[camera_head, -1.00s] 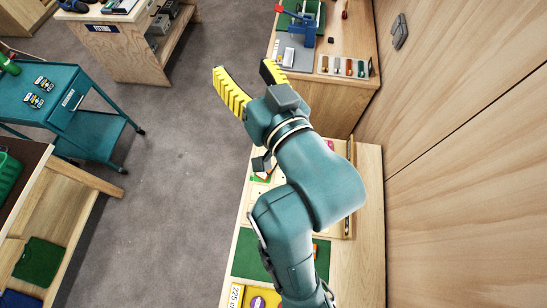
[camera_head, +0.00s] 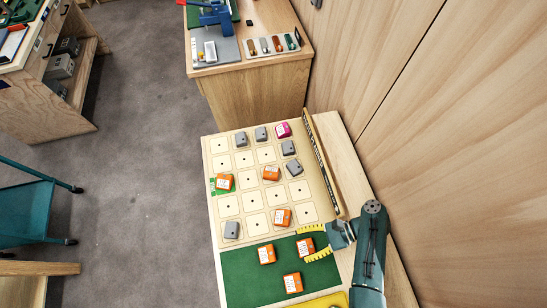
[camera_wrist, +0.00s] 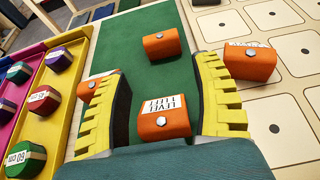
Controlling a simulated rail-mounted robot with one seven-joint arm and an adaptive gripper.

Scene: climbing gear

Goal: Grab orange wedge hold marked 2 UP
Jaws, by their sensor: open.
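Several orange wedge holds with white labels show. One orange hold (camera_head: 306,246) lies on the green mat, between the fingers of my open gripper (camera_head: 301,245) as seen from above. In the wrist view this hold (camera_wrist: 162,122) sits between the yellow ribbed fingers, untouched; its label seems to read "LEVEL 1 LEFT". Two more lie on the mat: the left orange hold (camera_head: 267,254) and the lower orange hold (camera_head: 292,283). On the board are a lower orange hold (camera_head: 282,217), a middle orange hold (camera_head: 271,173) and a left orange hold (camera_head: 223,182). I cannot read 2 UP on any.
The pale board (camera_head: 256,224) has dotted squares, several grey holds and a magenta hold (camera_head: 283,130). A wooden rail (camera_head: 323,165) edges it. The green mat (camera_head: 240,280) has bare room at left. Coloured trays (camera_wrist: 78,60) stand left in the wrist view.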

